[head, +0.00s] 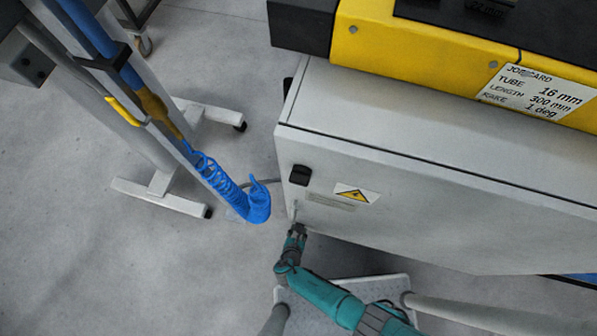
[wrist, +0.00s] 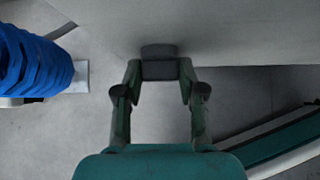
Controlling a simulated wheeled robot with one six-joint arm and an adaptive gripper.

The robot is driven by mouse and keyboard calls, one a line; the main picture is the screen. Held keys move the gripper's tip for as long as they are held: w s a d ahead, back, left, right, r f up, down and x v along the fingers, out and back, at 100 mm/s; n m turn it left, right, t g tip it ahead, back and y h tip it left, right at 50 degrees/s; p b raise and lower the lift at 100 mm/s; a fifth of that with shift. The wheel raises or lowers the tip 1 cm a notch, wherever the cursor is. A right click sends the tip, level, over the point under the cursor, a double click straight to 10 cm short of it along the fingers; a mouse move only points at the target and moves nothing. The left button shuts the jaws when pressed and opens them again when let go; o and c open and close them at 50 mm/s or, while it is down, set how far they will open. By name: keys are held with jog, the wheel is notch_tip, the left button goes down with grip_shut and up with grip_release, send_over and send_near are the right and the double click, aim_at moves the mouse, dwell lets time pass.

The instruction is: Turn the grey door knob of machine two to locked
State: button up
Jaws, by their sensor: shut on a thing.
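The grey door knob (wrist: 159,51) shows in the wrist view as a short dark grey piece on the pale cabinet face. My gripper (wrist: 159,70) is shut on it, with one finger on each side. In the head view my gripper (head: 296,230) is at the lower left of the cabinet front (head: 400,215), below a black latch (head: 300,175). There the knob is mostly hidden by my gripper. I cannot read the knob's position or any locked mark. No machine number is legible.
A yellow warning label (head: 351,194) is on the cabinet front. A yellow machine body (head: 420,55) with a job card (head: 538,88) sits above. A stand with a coiled blue hose (head: 228,190) is close on the left; the hose also shows in the wrist view (wrist: 30,65).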

jog(key=shift+h, duration=0.3)
dwell(0.4)
jog(key=o, duration=1.1)
jog(key=shift+o, duration=0.2)
jog(key=shift+s+d+f+m+t+y, duration=0.15)
jog(key=shift+m+t+y, duration=0.4)
jog(key=shift+y, duration=0.65)
jog(key=shift+w+d+r+m+t+y, duration=0.1)
jog(key=shift+m+t+y, duration=0.25)
jog(key=shift+m+y, duration=0.65)
jog(key=shift+f+t+y, duration=0.1)
jog(key=shift+t+y, duration=0.3)
jog(key=shift+y, duration=0.2)
